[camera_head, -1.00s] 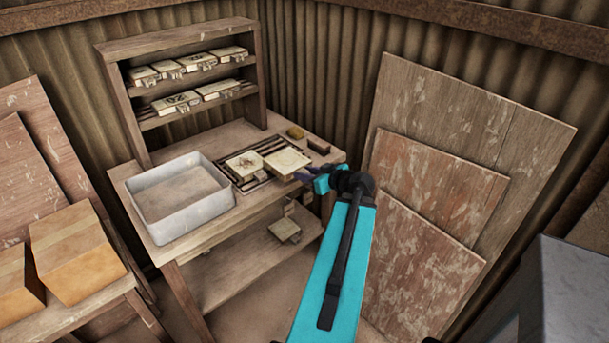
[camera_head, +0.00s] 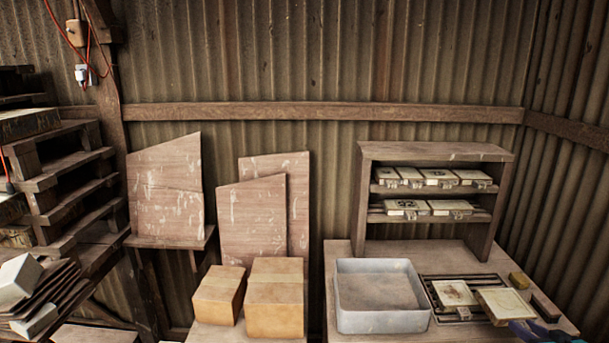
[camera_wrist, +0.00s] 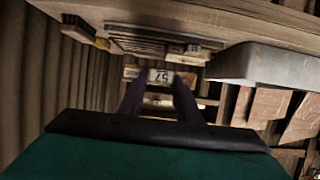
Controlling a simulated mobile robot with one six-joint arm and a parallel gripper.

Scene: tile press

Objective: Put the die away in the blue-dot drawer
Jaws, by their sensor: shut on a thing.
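The die, a cream square plate (camera_head: 505,305), is at the right end of the slatted press bed on the bench. My gripper (camera_head: 522,328) reaches its near right edge, jaws shut on it. I cannot tell whether the die rests on the slats or hangs just above them. In the wrist view my gripper's dark fingers (camera_wrist: 160,84) point over the bench, and a pale plate with dark marks (camera_wrist: 161,76) shows between the tips. I cannot tell whether that plate is held or behind. No blue-dot drawer shows.
A stained tile (camera_head: 455,293) lies left of the die. A grey tub (camera_head: 381,325) stands farther left. A yellow block (camera_head: 519,280) and a dark bar (camera_head: 546,306) flank the right end. A rack (camera_head: 435,152) of several dies stands behind. Cardboard boxes (camera_head: 274,308) sit left.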

